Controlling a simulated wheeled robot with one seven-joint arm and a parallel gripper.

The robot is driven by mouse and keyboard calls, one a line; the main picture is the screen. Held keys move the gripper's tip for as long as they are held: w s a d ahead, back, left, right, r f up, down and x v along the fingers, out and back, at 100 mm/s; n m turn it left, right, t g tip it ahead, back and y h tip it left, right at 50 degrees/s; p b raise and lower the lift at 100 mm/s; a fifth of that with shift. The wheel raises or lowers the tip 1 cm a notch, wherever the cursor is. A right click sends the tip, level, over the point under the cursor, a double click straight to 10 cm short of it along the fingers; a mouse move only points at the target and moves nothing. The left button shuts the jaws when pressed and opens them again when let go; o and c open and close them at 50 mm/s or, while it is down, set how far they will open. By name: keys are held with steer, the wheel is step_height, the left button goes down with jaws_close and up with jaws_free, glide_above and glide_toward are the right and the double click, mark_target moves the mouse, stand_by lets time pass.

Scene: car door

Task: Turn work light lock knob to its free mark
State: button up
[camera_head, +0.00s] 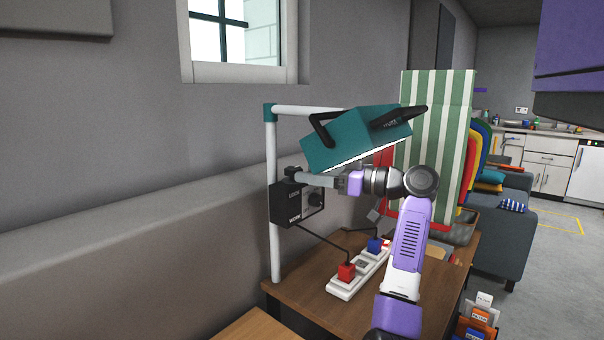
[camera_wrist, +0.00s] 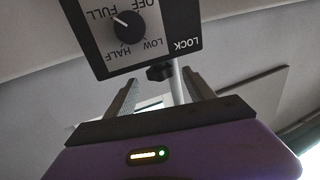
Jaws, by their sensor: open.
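The work light (camera_head: 352,140) is a teal box with black handles on a white pole frame. A black control box (camera_head: 290,205) hangs on the left pole. In the wrist view its panel (camera_wrist: 187,22) is upside down. A round dial (camera_wrist: 128,26) there points toward FULL. A small black knob (camera_wrist: 159,72) sticks out at the panel's edge near the word LOCK; its mark cannot be read. My gripper (camera_wrist: 160,82) is open, its fingers on either side of the knob in the picture, with no visible contact. In the head view my gripper (camera_head: 335,182) is beside the control box.
A wooden table (camera_head: 330,312) carries a white power strip (camera_head: 345,288) with a red plug (camera_head: 346,272) and a blue plug (camera_head: 375,245). A black cable runs from the control box. A green striped panel (camera_head: 435,110) stands behind my arm. The grey wall (camera_head: 130,180) is close at left.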

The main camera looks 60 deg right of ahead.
steer(key=shift+s, duration=2.1)
steer(key=shift+s, duration=0.1)
